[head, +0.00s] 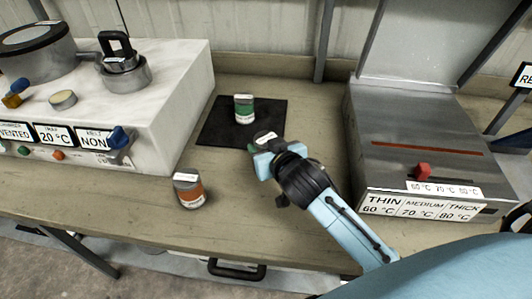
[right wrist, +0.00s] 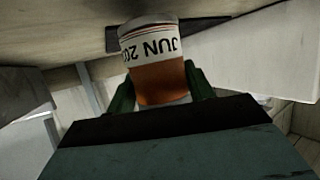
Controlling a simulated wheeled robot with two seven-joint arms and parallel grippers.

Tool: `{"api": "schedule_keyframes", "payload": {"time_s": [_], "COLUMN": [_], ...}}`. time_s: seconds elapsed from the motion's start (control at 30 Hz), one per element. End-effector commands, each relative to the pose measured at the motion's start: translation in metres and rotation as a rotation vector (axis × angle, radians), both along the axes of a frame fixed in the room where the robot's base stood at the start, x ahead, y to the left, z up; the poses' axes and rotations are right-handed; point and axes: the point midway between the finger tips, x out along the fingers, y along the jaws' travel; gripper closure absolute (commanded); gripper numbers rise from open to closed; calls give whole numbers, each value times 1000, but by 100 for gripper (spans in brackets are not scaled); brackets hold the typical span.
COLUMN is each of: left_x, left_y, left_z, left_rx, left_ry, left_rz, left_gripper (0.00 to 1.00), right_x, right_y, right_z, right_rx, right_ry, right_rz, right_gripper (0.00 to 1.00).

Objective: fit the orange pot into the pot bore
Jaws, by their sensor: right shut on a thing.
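My right gripper (head: 266,146) is shut on a pot above the front edge of the black mat. In the right wrist view this pot (right wrist: 162,78) has an orange body and a white label with "JUN" on it, between the green fingers. In the head view only its pale top shows; the gripper hides the rest. A second pot with a rust-red band (head: 188,190) stands on the bench to the left of the gripper. A green pot (head: 244,109) stands on the mat just behind the gripper. I cannot pick out the pot bore with certainty. My left gripper is not in view.
A white machine (head: 185,90) at the left carries a metal cup with a black-handled lid (head: 117,55), a round vessel and knobs. A grey metal unit (head: 430,135) with a raised lid stands at the right. Bare bench (head: 240,215) lies in front of the mat (head: 210,130).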

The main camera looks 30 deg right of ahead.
Motion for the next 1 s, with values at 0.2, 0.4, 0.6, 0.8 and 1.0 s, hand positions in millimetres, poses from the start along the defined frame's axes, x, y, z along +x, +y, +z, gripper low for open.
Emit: {"api": "schedule_keyframes", "payload": {"time_s": [0.2,0.4,0.6,0.8,1.0], "left_x": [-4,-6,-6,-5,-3], "left_y": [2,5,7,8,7], "left_z": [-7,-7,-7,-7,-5], "left_rx": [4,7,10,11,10], "left_ry": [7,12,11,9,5], "left_rz": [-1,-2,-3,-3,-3], "left_gripper": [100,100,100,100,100], "right_x": [0,0,0,0,0], "right_y": [0,0,0,0,0], "right_z": [-17,-18,-21,-21,-16], "right_rx": [-1,0,0,0,-1], "right_ry": [-3,-2,0,0,-2], "right_rz": [1,1,0,0,1], "right_gripper": [74,74,33,26,26]}}
